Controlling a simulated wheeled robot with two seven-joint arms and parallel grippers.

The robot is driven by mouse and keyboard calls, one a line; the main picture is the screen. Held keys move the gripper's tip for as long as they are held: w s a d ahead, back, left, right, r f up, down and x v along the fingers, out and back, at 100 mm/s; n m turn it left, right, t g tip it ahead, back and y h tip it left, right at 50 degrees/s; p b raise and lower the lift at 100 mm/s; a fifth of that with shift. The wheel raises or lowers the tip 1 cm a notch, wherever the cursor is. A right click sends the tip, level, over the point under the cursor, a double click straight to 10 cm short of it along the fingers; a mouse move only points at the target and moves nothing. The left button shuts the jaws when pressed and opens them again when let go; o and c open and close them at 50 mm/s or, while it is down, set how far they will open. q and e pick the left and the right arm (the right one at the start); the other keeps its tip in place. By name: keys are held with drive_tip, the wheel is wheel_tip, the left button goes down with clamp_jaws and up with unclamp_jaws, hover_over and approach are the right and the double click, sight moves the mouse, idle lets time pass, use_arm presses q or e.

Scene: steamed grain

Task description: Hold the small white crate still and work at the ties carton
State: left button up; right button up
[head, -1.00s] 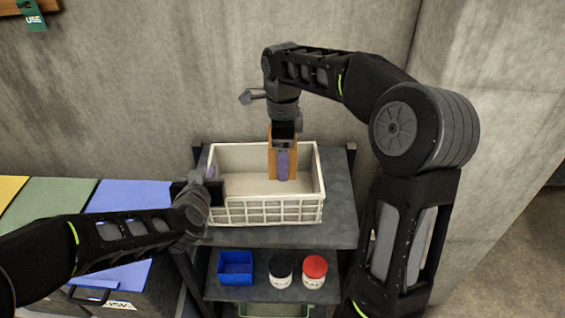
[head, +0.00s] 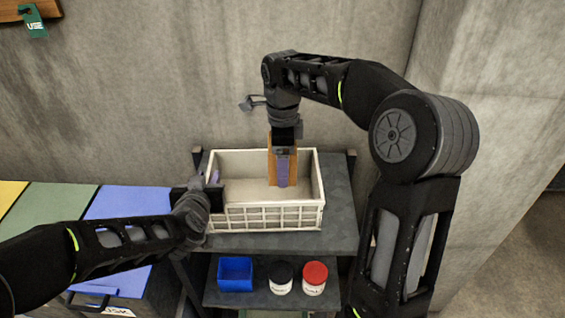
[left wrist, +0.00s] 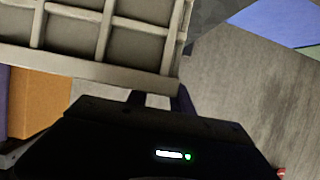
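The small white crate (head: 265,216) stands on the upper shelf in the head view. Its rim and slatted wall also show in the left wrist view (left wrist: 80,68). My left gripper (head: 212,186) is at the crate's left wall; one purple-padded finger shows inside it, and it looks closed on the wall. The ties carton (head: 273,160), orange-brown and upright, is inside the crate towards the back. My right gripper (head: 283,165) comes down from above with a purple-padded finger against the carton's front; its other finger is hidden. I cannot tell whether the carton touches the crate floor.
The grey shelf (head: 340,215) has free room right of the crate. A blue bin (head: 235,274), a black-lidded jar (head: 280,278) and a red-lidded jar (head: 314,278) stand on the shelf below. A concrete wall is behind. Coloured panels (head: 125,203) lie at the left.

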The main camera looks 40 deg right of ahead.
use_arm(q)
drive_tip(key=shift+o, duration=0.4)
drive_tip(key=shift+s+a+r, duration=0.1)
drive_tip(key=v, duration=1.1)
drive_tip(key=shift+s+a, duration=0.2)
drive_tip(key=shift+s, duration=0.1)
